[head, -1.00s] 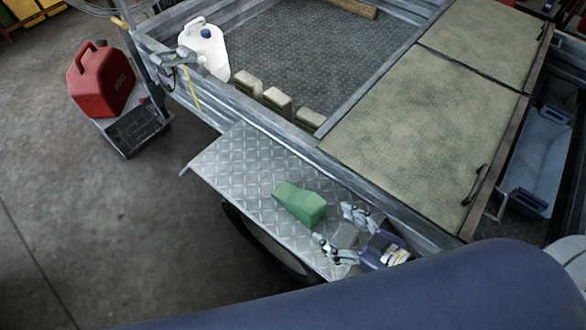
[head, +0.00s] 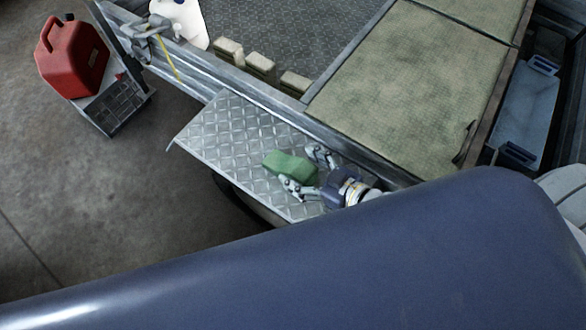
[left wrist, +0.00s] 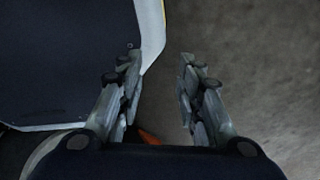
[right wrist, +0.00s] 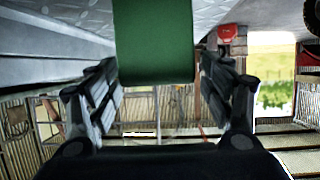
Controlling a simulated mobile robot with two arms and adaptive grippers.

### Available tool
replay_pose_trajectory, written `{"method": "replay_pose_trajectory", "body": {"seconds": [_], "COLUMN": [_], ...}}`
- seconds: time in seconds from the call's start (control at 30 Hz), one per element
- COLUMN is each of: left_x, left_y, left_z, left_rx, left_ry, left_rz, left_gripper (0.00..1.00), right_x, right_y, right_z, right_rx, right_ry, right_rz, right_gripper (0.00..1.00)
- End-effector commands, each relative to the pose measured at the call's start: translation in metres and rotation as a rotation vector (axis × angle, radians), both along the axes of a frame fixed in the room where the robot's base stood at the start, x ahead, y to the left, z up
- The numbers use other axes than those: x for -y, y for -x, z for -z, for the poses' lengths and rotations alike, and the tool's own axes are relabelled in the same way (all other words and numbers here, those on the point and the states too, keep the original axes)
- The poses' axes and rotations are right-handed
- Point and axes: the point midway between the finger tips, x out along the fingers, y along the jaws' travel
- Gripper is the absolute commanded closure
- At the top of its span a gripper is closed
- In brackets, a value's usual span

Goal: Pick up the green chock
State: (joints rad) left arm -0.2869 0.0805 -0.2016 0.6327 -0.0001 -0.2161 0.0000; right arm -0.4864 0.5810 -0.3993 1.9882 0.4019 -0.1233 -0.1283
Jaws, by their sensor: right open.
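The green chock (head: 288,165) lies on the diamond-plate metal fender (head: 230,135) beside the trailer. My right gripper (head: 304,172) is open, with one finger on each side of the chock's near end. In the right wrist view the chock (right wrist: 154,40) stands between the two open fingers (right wrist: 160,90), with a gap visible on each side. My left gripper (left wrist: 157,85) shows only in the left wrist view. It is open and empty, above the floor and next to a dark panel of my own body or base.
A red fuel can (head: 72,58) stands on a low stand at the left. A white jug (head: 182,20) and several pale blocks (head: 260,66) are at the trailer's side wall. A mesh-topped lid (head: 400,85) covers the trailer's right part. My blue arm fills the lower foreground.

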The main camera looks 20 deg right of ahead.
Motion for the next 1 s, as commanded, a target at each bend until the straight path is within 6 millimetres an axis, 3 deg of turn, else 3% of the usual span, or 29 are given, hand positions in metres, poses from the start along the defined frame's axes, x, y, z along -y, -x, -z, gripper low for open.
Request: {"method": "replay_pose_trajectory", "body": {"seconds": [0.2,0.53,0.8,1.0], "left_x": [-0.001,-0.003,-0.002,-0.002], "left_y": [0.010,0.028,0.022,0.015], "left_z": [0.001,0.002,0.002,0.001], "left_rx": [-0.017,-0.043,-0.035,-0.023], "left_ry": [-0.003,-0.005,-0.004,-0.003], "left_rz": [-0.001,-0.001,-0.002,-0.002], "left_gripper": [0.67,0.67,0.67,0.67], "right_x": [-0.013,-0.016,-0.016,-0.016], "right_y": [-0.022,-0.025,-0.025,-0.026], "right_z": [0.009,0.012,0.012,0.011], "right_rx": [0.002,0.000,0.000,0.003], "right_ry": [-0.001,0.000,0.000,-0.001], "right_rz": [0.000,-0.002,-0.002,-0.001], "right_gripper": [0.27,0.27,0.84,0.85]}}
